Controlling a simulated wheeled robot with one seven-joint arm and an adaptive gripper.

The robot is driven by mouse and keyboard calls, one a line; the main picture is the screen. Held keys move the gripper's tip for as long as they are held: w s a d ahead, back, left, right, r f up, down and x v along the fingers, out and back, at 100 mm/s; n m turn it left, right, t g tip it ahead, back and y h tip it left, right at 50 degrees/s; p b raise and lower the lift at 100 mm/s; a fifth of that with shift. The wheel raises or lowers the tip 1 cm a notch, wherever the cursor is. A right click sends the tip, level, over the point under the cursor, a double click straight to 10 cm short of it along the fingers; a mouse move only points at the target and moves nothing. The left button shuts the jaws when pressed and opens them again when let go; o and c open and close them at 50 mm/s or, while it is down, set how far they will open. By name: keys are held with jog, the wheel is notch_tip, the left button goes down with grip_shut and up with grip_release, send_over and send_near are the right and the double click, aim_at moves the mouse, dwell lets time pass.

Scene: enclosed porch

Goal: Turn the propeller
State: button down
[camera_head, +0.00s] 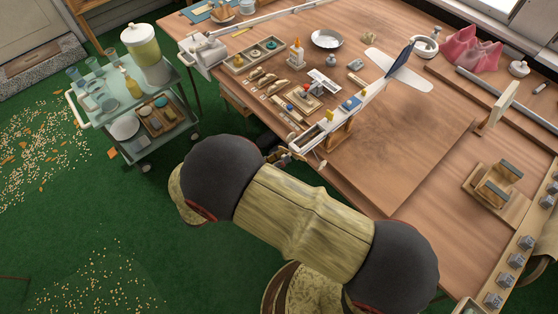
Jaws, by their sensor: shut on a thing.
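A model aeroplane rests on the wooden table, with a long pale fuselage (363,99), white wing-like surfaces (384,60) and a dark blue fin (400,58). Its near end points toward my arm, on a brown wooden support (338,136). The thin pale propeller (318,158) is at that near end, by the table's edge. My gripper (287,156) is at this end, small and partly hidden behind my large arm. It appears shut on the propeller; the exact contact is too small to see.
Small tools, trays and blocks (303,97) crowd the table left of the fuselage. A white bowl (327,39) stands behind them. The table's near middle (400,165) is bare. A wheeled cart (120,90) with a drink dispenser (146,46) stands left on green carpet.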

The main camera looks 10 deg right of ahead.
jog(key=c, duration=1.7)
grip_release()
jog(key=v, duration=1.2)
jog(key=shift+s, duration=0.1)
